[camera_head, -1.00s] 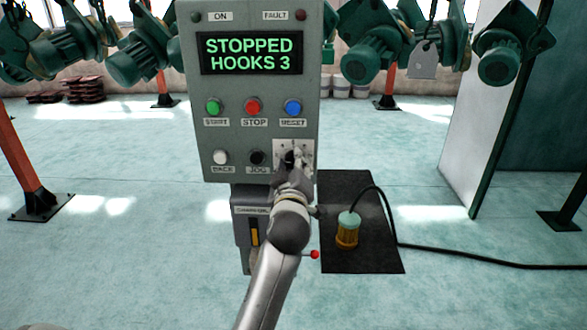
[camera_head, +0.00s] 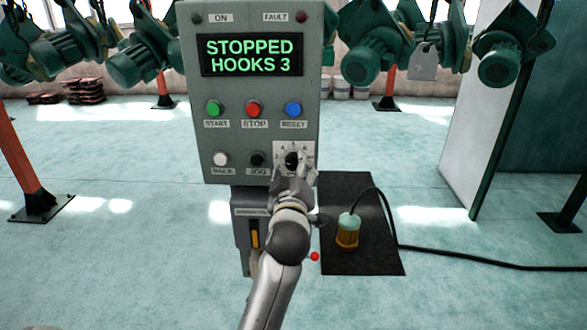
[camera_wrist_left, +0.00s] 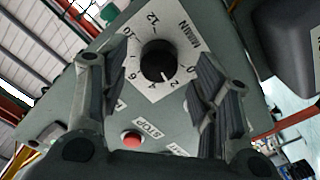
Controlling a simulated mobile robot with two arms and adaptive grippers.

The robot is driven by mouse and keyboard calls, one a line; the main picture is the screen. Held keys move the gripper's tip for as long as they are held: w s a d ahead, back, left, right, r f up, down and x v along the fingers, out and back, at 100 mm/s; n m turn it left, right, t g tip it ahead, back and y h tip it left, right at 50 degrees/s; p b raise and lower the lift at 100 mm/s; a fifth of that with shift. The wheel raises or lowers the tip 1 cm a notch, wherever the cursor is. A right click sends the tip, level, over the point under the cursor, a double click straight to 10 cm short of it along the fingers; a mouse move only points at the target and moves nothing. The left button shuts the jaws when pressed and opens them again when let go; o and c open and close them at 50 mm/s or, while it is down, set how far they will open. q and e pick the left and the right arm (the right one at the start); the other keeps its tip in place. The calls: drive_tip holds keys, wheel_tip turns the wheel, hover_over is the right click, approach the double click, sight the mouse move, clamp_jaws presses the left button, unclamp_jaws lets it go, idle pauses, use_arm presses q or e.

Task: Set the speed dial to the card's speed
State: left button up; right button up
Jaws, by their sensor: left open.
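The speed dial (camera_head: 291,159) is a black knob on a white plate at the lower right of the grey control box (camera_head: 230,135). In the left wrist view the knob (camera_wrist_left: 157,60) shows a white mark pointing about at the 2. My left gripper (camera_head: 292,174) is just in front of and below the dial in the head view. In the left wrist view its fingers (camera_wrist_left: 148,66) are spread, with the knob showing between them; it does not grip the knob. A grey tag (camera_head: 425,61) hangs among the hoists; no writing on it is readable. My right gripper is not in view.
The display (camera_head: 251,54) reads STOPPED HOOKS 3. Green, red and blue buttons (camera_head: 292,109) sit above the dial, and white and black ones (camera_head: 257,159) to its left.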

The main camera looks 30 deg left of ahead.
use_arm(q)
drive_tip(key=v, duration=0.5)
drive_tip(key=shift+s+d, duration=0.15)
drive_tip(key=shift+s, duration=0.15)
